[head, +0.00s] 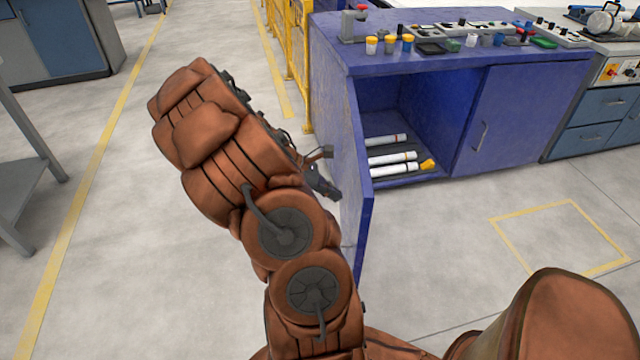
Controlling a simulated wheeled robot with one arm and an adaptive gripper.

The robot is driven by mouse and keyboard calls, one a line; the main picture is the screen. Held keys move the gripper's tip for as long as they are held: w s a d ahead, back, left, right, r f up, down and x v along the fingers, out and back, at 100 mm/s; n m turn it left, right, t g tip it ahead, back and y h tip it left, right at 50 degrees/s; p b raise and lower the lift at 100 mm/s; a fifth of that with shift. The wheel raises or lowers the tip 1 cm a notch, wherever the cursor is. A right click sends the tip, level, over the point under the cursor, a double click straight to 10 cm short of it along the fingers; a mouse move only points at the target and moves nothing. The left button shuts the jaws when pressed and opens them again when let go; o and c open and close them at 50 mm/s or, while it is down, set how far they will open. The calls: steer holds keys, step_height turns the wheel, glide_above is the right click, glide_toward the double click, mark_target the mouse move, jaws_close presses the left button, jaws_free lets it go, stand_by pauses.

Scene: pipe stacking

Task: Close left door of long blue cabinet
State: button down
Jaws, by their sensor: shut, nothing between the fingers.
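The long blue cabinet (400,47) stands at the upper middle right. Its left door (353,175) is swung wide open toward me, seen nearly edge-on. The right door (510,120) is shut and has a vertical handle. My gripper (332,190) is shut and empty, at the outer, left side of the left door, close to its face. I cannot tell whether it touches the door. Several white pipes (385,140) lie inside the open left compartment with a yellow piece (427,165).
Jars, switches and tools crowd the cabinet top, including a yellow-lidded jar (371,44). A yellow guard rail (300,50) stands behind the cabinet's left side. A drawer unit (605,120) adjoins on the right. The floor (440,240) before the cabinet is clear.

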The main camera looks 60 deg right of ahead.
mark_target(358, 201)
steer(key=shift+s+d+f, duration=0.1)
steer(key=shift+s+d, duration=0.25)
steer(key=shift+s, duration=0.25)
steer(key=shift+s+d+r, duration=0.1)
steer(key=shift+s+d, duration=0.2)
steer(key=shift+s, duration=0.35)
steer(key=shift+s+d+f, duration=0.1)
steer(key=shift+s+d, duration=0.25)
steer(key=shift+s, duration=0.25)
